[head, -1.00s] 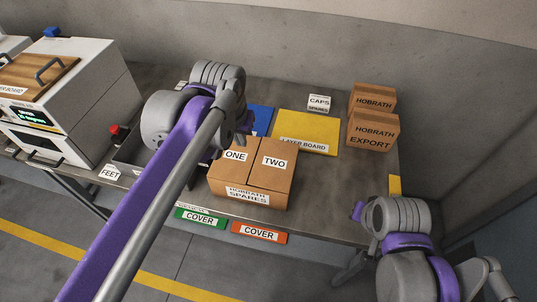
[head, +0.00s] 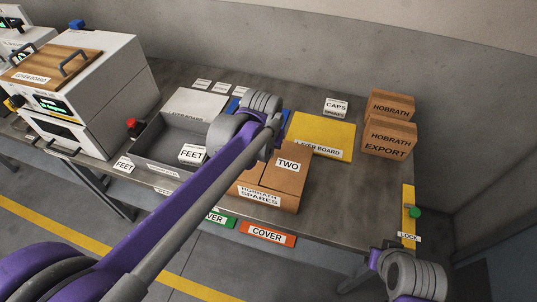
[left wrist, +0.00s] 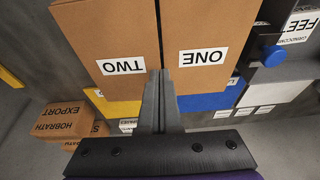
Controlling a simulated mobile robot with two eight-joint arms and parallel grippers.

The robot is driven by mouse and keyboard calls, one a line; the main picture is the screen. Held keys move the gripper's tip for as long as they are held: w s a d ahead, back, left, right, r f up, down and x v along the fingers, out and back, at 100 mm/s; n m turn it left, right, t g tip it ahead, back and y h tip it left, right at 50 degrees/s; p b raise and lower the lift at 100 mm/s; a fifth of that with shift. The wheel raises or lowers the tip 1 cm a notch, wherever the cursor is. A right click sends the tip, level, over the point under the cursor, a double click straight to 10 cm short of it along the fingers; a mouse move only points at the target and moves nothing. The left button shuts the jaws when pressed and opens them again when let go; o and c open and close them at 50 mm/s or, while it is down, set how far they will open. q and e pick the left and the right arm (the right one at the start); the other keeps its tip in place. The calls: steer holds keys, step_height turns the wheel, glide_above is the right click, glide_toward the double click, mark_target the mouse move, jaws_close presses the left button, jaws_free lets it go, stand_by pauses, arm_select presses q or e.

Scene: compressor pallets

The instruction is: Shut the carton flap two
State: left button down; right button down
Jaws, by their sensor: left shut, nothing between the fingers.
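The carton (head: 262,196), marked HOBRATH SPARES, stands near the table's front edge. Its flap TWO (head: 294,180) looks flat across the right half of the top. Flap ONE is mostly hidden behind my left arm in the head view. In the left wrist view, flap TWO (left wrist: 110,25) is on the left and flap ONE (left wrist: 205,25) on the right, with a narrow dark seam between them. My left gripper (left wrist: 156,75) is shut and empty, its tips over the seam by the labels; contact is unclear. My right gripper does not show; only part of that arm does.
A yellow layer board (head: 325,140) lies behind the carton. Two HOBRATH boxes (head: 388,136) stand at the back right. A grey tray (head: 150,150) with a FEET box (head: 191,154) is left. An orange COVER label (head: 267,235) is at the front edge. The table right of the carton is clear.

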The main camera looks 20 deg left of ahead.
arm_select(q)
steer(key=shift+f, duration=0.9)
steer(key=shift+f, duration=0.1)
